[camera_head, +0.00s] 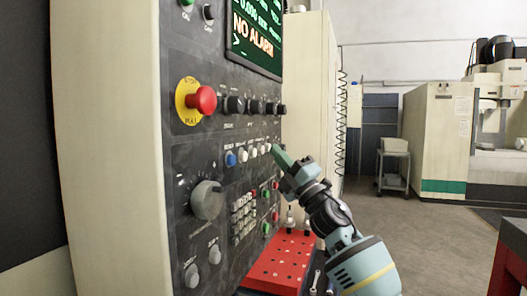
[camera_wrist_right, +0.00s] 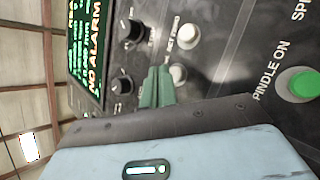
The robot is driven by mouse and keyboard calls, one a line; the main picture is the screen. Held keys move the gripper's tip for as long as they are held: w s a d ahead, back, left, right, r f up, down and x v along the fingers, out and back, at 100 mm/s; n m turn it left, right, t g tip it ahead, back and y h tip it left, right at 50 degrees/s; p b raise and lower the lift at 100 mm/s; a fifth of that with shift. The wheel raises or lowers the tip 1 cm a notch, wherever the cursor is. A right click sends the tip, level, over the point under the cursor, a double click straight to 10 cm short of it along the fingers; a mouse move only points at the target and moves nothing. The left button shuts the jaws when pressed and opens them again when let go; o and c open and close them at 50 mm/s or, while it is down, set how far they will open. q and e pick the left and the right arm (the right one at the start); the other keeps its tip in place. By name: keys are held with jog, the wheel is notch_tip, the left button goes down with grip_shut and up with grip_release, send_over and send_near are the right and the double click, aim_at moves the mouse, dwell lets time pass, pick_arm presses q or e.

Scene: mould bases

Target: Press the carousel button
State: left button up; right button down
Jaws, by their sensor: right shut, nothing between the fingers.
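The machine's control panel (camera_head: 225,130) carries a row of small buttons: a blue button (camera_head: 230,159), then several white buttons (camera_head: 243,156) to its right. Their labels are too small to read, so I cannot tell which one is the carousel button. My right gripper (camera_head: 281,155) is shut and empty, its green fingers at the right end of this row. In the right wrist view the green fingertips (camera_wrist_right: 158,78) are right beside a white button (camera_wrist_right: 178,73); I cannot tell whether they touch it. Another white button (camera_wrist_right: 187,36) is farther up. My left gripper is not in view.
A red emergency stop (camera_head: 205,100) on a yellow ring, black knobs (camera_head: 235,104) and a large grey dial (camera_head: 208,200) stick out from the panel. A green button (camera_wrist_right: 298,84) shows in the wrist view. A red perforated rack (camera_head: 280,268) stands below.

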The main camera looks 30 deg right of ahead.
jog(key=shift+w, duration=0.15)
jog(key=shift+w+a, duration=0.2)
jog(key=shift+a, duration=0.1)
jog(key=shift+w+a, duration=0.2)
jog(key=shift+w, duration=0.1)
dwell(0.8)
dwell(0.4)
jog(key=shift+s+d, duration=0.5)
jog(key=shift+s, duration=0.15)
